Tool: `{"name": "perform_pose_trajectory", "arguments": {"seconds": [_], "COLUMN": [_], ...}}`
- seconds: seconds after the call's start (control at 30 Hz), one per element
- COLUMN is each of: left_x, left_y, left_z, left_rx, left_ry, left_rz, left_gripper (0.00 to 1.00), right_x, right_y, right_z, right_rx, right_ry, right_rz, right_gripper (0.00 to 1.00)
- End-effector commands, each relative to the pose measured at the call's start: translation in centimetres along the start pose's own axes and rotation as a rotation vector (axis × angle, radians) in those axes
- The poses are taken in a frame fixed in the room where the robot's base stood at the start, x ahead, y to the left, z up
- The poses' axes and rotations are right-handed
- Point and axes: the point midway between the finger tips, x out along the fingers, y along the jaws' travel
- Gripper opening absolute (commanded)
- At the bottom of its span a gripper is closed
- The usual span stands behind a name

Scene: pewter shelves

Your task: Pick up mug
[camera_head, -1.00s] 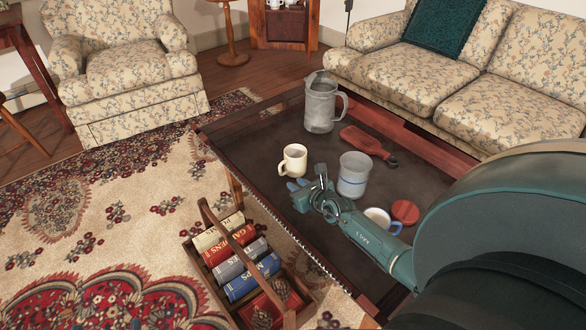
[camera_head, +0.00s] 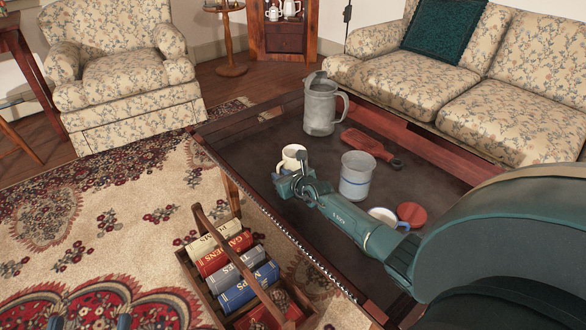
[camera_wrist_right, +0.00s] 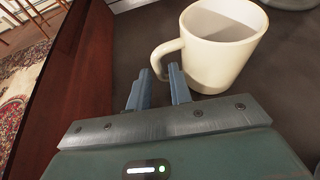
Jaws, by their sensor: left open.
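The cream mug (camera_head: 291,157) stands upright on the dark coffee table near its left edge. It also shows large in the right wrist view (camera_wrist_right: 218,55), with its handle toward my right gripper. My right gripper (camera_head: 285,178) is at the near side of the mug, partly covering it. In the right wrist view its two blue fingers (camera_wrist_right: 160,76) are apart, with the lower handle at their tips. I cannot tell if they touch it. My left gripper (camera_head: 91,322) shows only as two widely spaced fingertips at the bottom left edge, open and empty.
A grey pitcher (camera_head: 319,108), a red paddle-like board (camera_head: 362,141), a grey-white canister (camera_head: 355,177), a white cup (camera_head: 381,216) and a red lid (camera_head: 411,214) share the table. A wooden carrier (camera_head: 195,275) with books stands by its near left side.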

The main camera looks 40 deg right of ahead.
Motion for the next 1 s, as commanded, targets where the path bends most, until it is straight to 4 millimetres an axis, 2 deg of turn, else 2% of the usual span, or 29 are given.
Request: {"name": "perform_pose_trajectory", "arguments": {"seconds": [0.07, 0.33, 0.83, 1.0], "left_x": [0.0, 0.0, 0.0, 0.2], "left_y": [0.0, 0.0, 0.0, -0.2], "left_z": [-0.1, 0.0, -0.1, -1.3], "left_rx": [0.0, 0.0, 0.001, 0.024], "left_ry": [0.0, -0.001, -0.001, -0.002], "left_rz": [0.0, 0.0, 0.0, 0.0], "left_gripper": [0.65, 0.65, 0.65, 0.65], "right_x": [0.0, -0.1, -0.1, -0.7], "right_y": [0.0, 0.0, 0.0, 0.0], "right_z": [0.1, 0.1, 0.3, 2.0], "right_rx": [0.0, 0.0, -0.001, 0.001], "right_ry": [0.0, -0.001, -0.005, -0.008], "right_rz": [0.0, 0.0, 0.0, 0.0], "right_gripper": [0.21, 0.0, 0.0, 0.0]}}
